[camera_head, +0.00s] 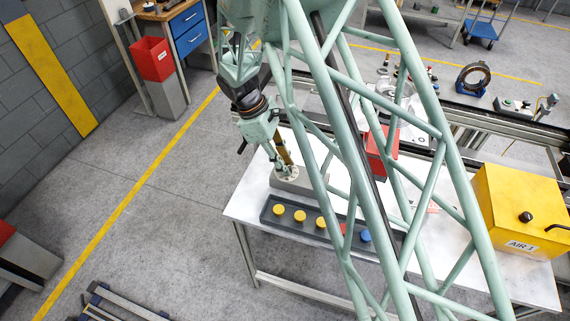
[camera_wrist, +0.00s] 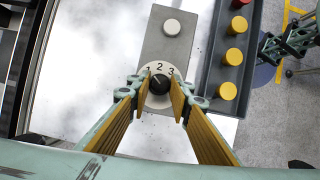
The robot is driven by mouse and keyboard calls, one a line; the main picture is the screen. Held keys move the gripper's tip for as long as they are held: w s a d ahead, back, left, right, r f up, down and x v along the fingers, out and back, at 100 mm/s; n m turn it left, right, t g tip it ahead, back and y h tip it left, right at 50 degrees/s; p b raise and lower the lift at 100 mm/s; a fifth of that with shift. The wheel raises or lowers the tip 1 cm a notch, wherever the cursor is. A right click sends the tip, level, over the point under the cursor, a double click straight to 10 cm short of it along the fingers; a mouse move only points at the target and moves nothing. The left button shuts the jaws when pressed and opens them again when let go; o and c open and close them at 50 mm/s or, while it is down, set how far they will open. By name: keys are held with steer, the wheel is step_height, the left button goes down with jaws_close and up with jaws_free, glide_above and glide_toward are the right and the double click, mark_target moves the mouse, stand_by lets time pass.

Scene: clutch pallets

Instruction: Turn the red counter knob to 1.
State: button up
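A black round knob (camera_wrist: 160,84) sits on a white dial marked 1, 2 and 3 on a grey box (camera_wrist: 163,48). No red shows on the knob itself. A thin pale mark on the knob points toward the upper left, around the 1 to 2 side; its exact setting is hard to read. My gripper (camera_wrist: 160,88) is open, with one yellow-padded finger on each side of the knob. Small gaps seem to show between pads and knob. In the head view my gripper (camera_head: 281,160) points down over the grey box (camera_head: 312,185), hiding the knob.
A dark tray (camera_head: 268,219) with yellow, red and blue buttons lies beside the grey box. A light round button (camera_wrist: 172,27) is on the box. A red box (camera_head: 380,150) and a yellow AIR 1 box (camera_head: 518,208) stand on the white table (camera_head: 238,207).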

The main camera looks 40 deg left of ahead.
steer(key=o, duration=0.4)
steer(key=shift+r, duration=0.1)
steer(key=shift+v, duration=5.85)
